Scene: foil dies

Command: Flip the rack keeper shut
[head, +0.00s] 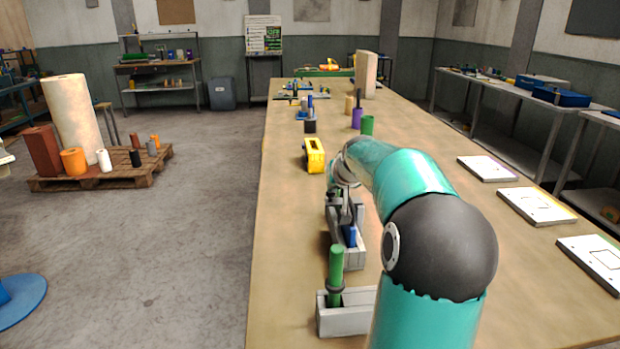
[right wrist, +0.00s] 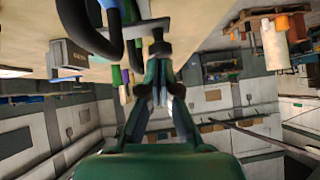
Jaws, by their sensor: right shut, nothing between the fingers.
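A grey rack (head: 359,249) stands on the long table, with a blue piece (head: 349,236) in it. A nearer grey rack (head: 343,319) holds an upright green cylinder (head: 336,268). My right gripper (head: 345,208) is over the far part of the rack with the blue piece, partly hidden by my teal arm. In the right wrist view my right gripper (right wrist: 159,60) is shut and empty. Its tips are close to a grey bar (right wrist: 135,32) beside a dark curved loop (right wrist: 132,48); I cannot tell whether they touch. I cannot make out for certain which part is the keeper.
A yellow block (head: 314,155) stands beyond the racks. A green cylinder (head: 367,125) and a purple one (head: 357,119) stand farther back. Several white plates (head: 537,207) lie along the table's right side. A pallet (head: 100,178) with rolls is on the floor at left.

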